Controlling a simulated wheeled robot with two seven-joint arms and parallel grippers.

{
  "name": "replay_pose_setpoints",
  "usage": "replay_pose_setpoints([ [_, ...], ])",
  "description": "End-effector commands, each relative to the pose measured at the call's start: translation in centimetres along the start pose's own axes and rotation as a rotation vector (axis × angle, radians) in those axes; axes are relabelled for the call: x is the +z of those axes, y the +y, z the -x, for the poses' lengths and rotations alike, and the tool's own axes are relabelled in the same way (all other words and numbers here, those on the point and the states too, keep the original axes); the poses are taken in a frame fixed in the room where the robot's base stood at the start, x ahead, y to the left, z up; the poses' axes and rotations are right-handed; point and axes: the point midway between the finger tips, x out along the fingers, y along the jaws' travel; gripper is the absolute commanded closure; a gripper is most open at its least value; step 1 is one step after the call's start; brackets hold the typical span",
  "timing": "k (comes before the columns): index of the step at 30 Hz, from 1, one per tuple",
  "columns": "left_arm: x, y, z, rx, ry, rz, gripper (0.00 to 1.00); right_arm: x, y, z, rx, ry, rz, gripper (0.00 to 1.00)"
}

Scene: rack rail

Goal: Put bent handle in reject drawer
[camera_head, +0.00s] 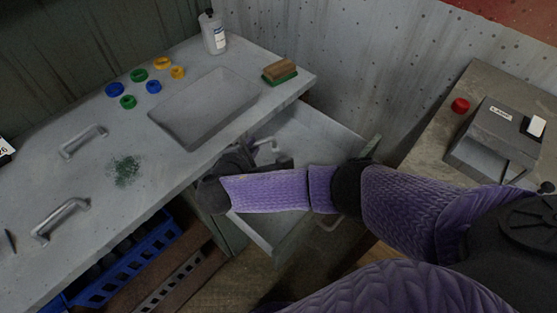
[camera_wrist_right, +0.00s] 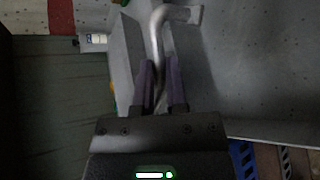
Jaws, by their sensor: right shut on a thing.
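A grey metal handle (camera_head: 265,143) with a bend is held by my right gripper (camera_head: 255,155). In the right wrist view the handle (camera_wrist_right: 157,32) rises from between the two closed fingers (camera_wrist_right: 160,88), its curved end pointing right. The open drawer (camera_head: 318,128) extends under the counter's right end, and in the head view the gripper and handle appear over its inner part. My forearm hides part of the drawer. I cannot tell how far the handle is above the drawer floor. My left gripper is not in view.
Two other handles (camera_head: 82,141) (camera_head: 61,217) lie on the counter (camera_head: 190,70), near green crumbs (camera_head: 124,170). A sunken tray, coloured rings, a bottle (camera_head: 213,34) and a sponge (camera_head: 280,71) are further back. A blue crate (camera_head: 125,262) stands below. A side table (camera_head: 425,157) holds a grey box.

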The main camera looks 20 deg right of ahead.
Motion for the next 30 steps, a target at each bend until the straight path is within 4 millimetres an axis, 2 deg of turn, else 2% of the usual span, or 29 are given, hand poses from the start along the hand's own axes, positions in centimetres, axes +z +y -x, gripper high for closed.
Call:
replay_pose_setpoints([
  [3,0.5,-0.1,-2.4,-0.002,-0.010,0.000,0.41,1.8,-4.1,-5.1,-0.095,-0.200,-0.095,1.00],
  [6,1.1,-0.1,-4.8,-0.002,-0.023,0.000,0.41,3.7,-6.8,-8.6,-0.170,-0.340,-0.170,1.00],
  [9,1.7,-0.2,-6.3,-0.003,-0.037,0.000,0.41,5.3,-8.4,-10.9,-0.222,-0.436,-0.223,1.00],
  [12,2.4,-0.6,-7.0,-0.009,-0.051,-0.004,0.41,6.1,-9.2,-11.9,-0.252,-0.485,-0.250,1.00],
  [14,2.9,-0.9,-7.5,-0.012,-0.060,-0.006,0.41,6.0,-9.8,-12.3,-0.259,-0.494,-0.254,1.00],
  [21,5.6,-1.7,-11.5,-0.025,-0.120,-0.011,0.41,3.5,-14.7,-14.7,-0.261,-0.494,-0.251,1.00],
  [26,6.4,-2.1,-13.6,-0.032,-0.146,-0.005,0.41,2.3,-17.0,-15.9,-0.260,-0.492,-0.251,1.00],
  [30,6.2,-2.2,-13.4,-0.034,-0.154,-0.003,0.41,2.3,-16.9,-15.9,-0.259,-0.491,-0.255,1.00],
])
